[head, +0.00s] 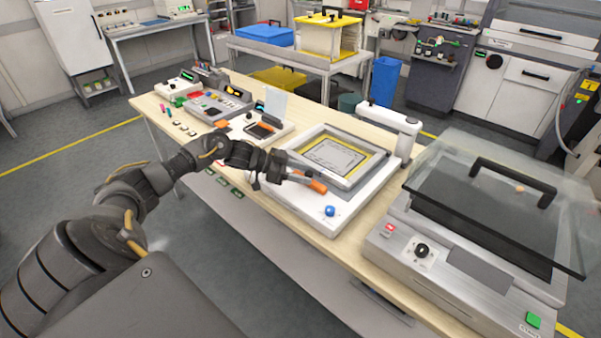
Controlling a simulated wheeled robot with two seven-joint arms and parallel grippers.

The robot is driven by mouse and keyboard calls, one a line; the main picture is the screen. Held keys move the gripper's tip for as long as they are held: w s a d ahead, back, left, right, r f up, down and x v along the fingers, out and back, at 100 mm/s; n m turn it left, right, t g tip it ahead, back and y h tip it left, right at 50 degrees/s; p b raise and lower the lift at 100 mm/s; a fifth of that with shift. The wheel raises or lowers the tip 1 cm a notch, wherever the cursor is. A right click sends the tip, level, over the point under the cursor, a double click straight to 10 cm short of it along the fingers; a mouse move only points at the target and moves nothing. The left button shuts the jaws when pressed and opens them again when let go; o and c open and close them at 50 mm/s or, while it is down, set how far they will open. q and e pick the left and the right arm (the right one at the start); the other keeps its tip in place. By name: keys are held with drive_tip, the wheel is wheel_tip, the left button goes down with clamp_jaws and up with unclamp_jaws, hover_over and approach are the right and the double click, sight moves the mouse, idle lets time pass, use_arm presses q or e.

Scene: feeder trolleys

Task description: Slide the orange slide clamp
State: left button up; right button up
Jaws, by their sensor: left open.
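The orange slide clamp (317,187) sits at the front left edge of the white machine (297,221) with the yellow-bordered frame (352,150). My left gripper (292,177) reaches in from the left, just left of the clamp. Its fingers are open, with the tips close to the clamp; I cannot tell whether they touch it. The gripper hides part of the machine's left edge. My right gripper is not in view.
A blue ball knob (330,211) stands on the machine's front corner, near the clamp. A steel unit with a raised clear lid (490,190) stands to the right. Small devices (215,103) crowd the table's left end.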

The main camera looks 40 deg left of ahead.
use_arm(q)
drive_tip(key=shift+a, duration=0.1)
drive_tip(key=shift+s+a, duration=0.2)
drive_tip(key=shift+a, duration=0.05)
drive_tip(key=b+v, duration=0.1)
drive_tip(key=v, duration=0.8)
drive_tip(key=shift+s+d+b, duration=0.1)
drive_tip(key=shift+b, duration=0.2)
drive_tip(key=shift+s+a+r, duration=0.3)
drive_tip(key=shift+a, duration=0.05)
